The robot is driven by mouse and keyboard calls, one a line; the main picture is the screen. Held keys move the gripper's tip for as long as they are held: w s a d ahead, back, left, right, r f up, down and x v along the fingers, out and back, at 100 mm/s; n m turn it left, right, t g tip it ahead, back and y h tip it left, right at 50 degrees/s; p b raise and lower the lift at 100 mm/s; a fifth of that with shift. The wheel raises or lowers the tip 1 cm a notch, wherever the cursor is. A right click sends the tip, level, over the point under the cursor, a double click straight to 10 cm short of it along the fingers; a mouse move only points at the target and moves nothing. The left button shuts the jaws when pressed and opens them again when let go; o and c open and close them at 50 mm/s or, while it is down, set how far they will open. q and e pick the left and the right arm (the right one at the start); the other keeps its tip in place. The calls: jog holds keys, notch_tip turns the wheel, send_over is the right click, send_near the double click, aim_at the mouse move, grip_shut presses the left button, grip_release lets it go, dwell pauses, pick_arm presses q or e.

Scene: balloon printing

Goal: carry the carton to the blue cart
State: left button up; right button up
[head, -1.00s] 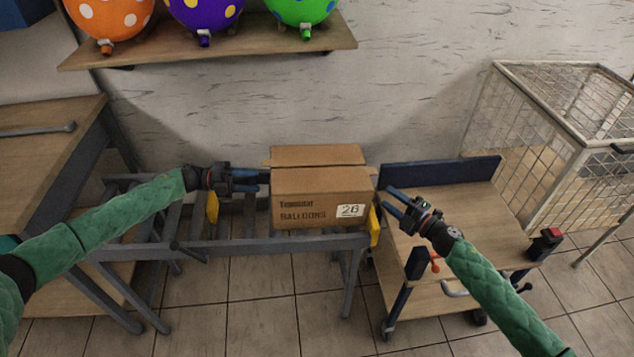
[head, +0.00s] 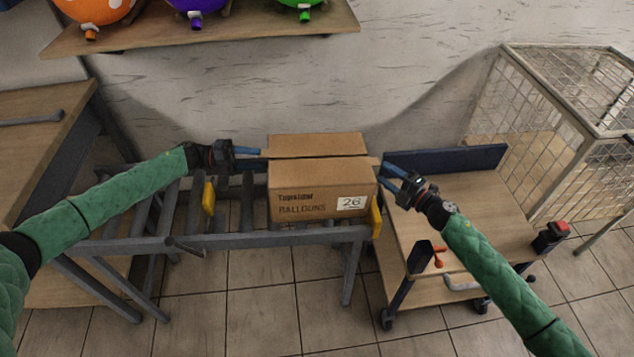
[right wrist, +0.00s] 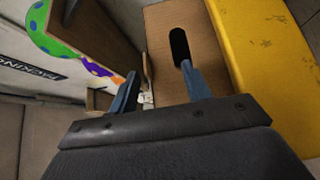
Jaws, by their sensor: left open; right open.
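The brown carton (head: 315,190), printed with balloon lettering and a "26" label, sits at the right end of the grey roller conveyor (head: 280,238). My left gripper (head: 252,152) is open at the carton's left side. My right gripper (head: 388,172) is open at its right side. In the right wrist view the carton's end (right wrist: 165,45) has a dark slot, and one finger tip of the right gripper (right wrist: 157,85) is close to it; contact cannot be told. The blue cart (head: 485,215), with a wooden deck and dark blue back panel, stands right of the conveyor. Its deck is empty.
Yellow stops (head: 376,221) stand on the conveyor near the carton. A wire cage (head: 550,130) stands behind the cart at the right. A wooden table (head: 40,130) is at the left. A shelf with balloons (head: 230,32) hangs above.

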aim_at(371, 163)
pick_arm(q)
jog(key=d, duration=0.6)
jog(key=shift+s+d+f, duration=0.15)
jog(key=shift+d+f, duration=0.05)
jog(key=shift+d, duration=0.2)
pick_arm(e)
jog(key=shift+x, duration=3.35)
pick_arm(q)
jog(key=c, duration=0.8)
pick_arm(e)
jog(key=c, duration=0.8)
